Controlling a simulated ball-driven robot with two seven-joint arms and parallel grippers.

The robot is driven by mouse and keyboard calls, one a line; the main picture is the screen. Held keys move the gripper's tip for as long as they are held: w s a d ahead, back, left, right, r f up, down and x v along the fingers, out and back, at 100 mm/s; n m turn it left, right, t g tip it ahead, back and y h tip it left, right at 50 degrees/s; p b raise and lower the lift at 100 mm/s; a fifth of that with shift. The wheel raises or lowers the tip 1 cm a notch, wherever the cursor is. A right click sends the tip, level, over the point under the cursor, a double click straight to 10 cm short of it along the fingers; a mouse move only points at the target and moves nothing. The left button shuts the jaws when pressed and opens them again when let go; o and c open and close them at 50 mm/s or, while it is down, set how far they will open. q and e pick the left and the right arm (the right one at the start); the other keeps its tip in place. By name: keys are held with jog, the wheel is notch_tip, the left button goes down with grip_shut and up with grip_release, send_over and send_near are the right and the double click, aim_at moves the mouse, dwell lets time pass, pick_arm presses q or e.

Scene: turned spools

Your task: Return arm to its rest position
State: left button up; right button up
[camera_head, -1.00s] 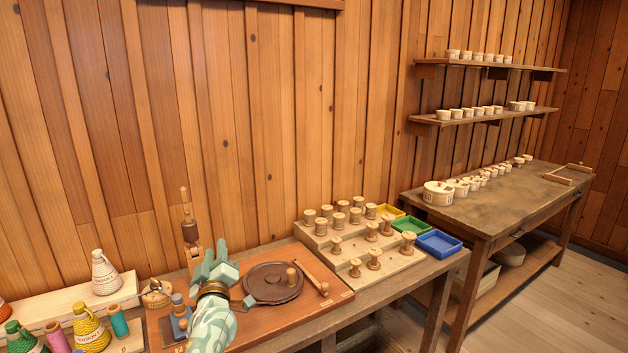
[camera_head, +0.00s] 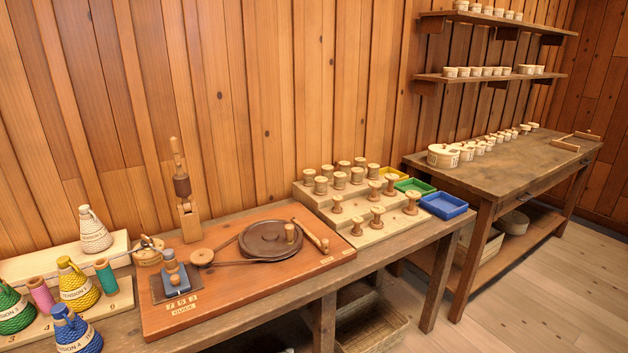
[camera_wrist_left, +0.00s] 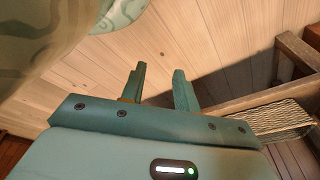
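My left gripper (camera_wrist_left: 160,72) shows in the left wrist view. Its two green fingers stand apart with nothing between them, over the pale plank floor (camera_wrist_left: 115,65). A patterned rounded part at the upper left of that view seems to be my own body. Neither gripper shows in the head view, and my right gripper is in no view. In the head view the orange winding board (camera_head: 235,305) with its dark round disc (camera_head: 270,240) lies on the bench, clear of my arms.
The workbench holds a stepped rack (camera_head: 358,228) of wooden spools, green (camera_head: 413,186) and blue (camera_head: 444,205) trays, and several thread cones at left. A second table (camera_head: 500,180) stands at right. In the wrist view a woven basket (camera_wrist_left: 280,118) and wooden frame are near the gripper.

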pick_arm(q)
jog(key=s+a+f+g+b, duration=0.2)
jog(key=s+f, duration=0.1)
jog(key=s, duration=1.3)
jog(key=shift+s+g, duration=0.3)
